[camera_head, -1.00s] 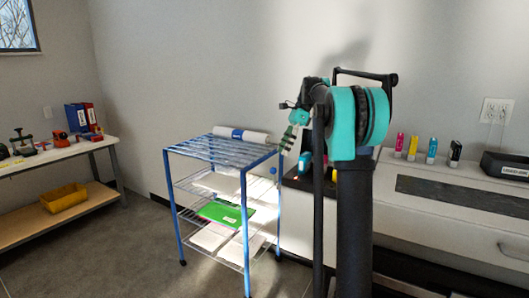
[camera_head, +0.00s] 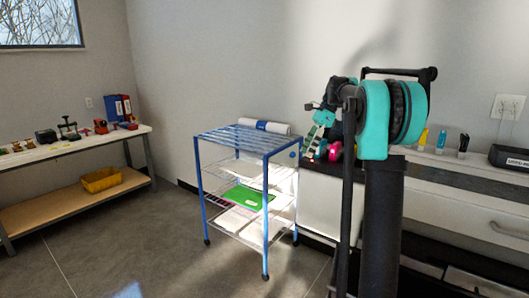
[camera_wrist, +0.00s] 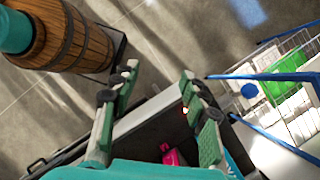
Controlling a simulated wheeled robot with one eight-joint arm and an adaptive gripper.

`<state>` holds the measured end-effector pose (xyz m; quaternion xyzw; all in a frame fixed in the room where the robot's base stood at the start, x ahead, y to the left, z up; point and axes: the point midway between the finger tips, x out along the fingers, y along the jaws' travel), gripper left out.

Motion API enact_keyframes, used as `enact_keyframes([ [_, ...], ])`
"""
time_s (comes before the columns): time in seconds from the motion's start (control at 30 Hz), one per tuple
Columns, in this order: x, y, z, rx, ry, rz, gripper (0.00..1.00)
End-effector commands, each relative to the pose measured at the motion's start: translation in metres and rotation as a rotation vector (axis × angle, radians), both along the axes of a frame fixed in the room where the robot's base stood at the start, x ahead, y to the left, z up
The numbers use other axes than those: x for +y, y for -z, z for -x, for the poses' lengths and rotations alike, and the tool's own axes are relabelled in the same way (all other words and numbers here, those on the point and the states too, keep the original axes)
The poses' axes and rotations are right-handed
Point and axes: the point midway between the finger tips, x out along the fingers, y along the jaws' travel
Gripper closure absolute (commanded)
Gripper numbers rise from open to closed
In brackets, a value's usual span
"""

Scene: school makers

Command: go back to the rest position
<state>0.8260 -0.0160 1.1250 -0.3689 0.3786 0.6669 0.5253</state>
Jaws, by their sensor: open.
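My gripper (camera_head: 314,138) shows in the camera_head view at the left of my raised arm, in front of the end of the long white machine. In the wrist view its two green-padded fingers (camera_wrist: 160,82) are spread apart with nothing held between them. A pink item (camera_wrist: 172,157) lies on a dark surface beyond the fingers. A pink item (camera_head: 335,150) also shows beside my gripper in the camera_head view. My arm hides part of the machine.
A blue wire cart (camera_head: 248,145) with a roll on top and a green folder stands left of my arm. The white machine (camera_head: 480,218) carries several cartridges. A workbench (camera_head: 75,147) stands at left. A wooden barrel (camera_wrist: 65,38) shows in the wrist view. Floor between bench and cart is clear.

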Motion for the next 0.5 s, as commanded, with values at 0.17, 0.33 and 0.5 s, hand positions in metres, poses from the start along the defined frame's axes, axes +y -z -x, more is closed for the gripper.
enact_keyframes([
  [0.17,0.001,0.014,0.013,-0.056,-0.058,0.014,0.55],
  [0.33,0.002,0.035,0.031,-0.135,-0.146,0.037,0.55],
  [0.5,0.002,0.065,0.061,-0.241,-0.275,0.073,0.55],
])
